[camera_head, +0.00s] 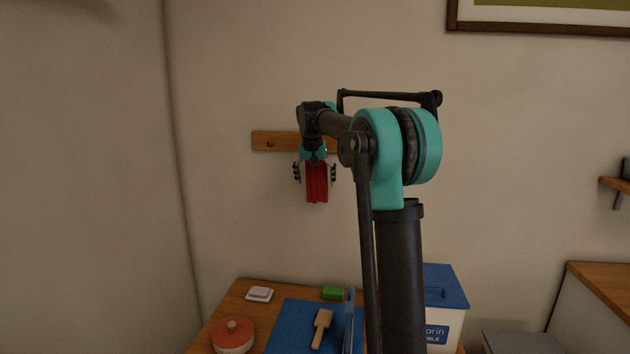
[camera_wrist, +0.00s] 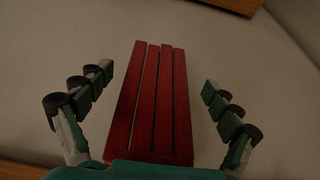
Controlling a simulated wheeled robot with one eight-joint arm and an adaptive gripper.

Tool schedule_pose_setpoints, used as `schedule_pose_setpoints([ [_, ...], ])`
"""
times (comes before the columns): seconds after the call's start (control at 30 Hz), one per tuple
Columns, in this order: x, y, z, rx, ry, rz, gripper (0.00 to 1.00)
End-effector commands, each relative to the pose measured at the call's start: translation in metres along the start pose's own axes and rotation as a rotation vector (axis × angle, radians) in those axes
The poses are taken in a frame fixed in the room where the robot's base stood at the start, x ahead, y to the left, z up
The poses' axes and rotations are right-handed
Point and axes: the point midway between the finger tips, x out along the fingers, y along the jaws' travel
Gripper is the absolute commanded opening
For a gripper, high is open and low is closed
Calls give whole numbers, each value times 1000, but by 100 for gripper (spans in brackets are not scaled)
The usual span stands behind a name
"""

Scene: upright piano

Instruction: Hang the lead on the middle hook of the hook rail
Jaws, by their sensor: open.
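The red lead (camera_head: 317,184) hangs down in long folded strands against the wall, just below the wooden hook rail (camera_head: 262,140). My gripper (camera_head: 315,173) is open around the lead, and the wrist view (camera_wrist: 158,82) shows a finger on each side with gaps. The lead's strands also fill the middle of the wrist view (camera_wrist: 152,100). One dark hook (camera_head: 269,145) shows at the rail's left end. My arm hides the rail's middle and right, so the middle hook and the lead's top are hidden. I cannot tell which hook bears it.
Below stands a wooden table with a blue mat (camera_head: 287,325), a wooden brush (camera_head: 322,328), an orange-lidded pot (camera_head: 234,335), a green block (camera_head: 332,293), a pale soap-like block (camera_head: 259,294) and a blue-lidded white bin (camera_head: 445,318). The wall left of the rail is clear.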

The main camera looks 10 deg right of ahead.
Motion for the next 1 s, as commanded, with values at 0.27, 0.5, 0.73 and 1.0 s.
schedule_pose_setpoints([
  [0.27,-3,4,-15,6,25,2,91],
  [0.5,-36,4,-9,4,23,3,91],
  [0.73,-71,2,0,1,15,1,91],
  [1.0,-88,2,7,-1,9,0,91],
])
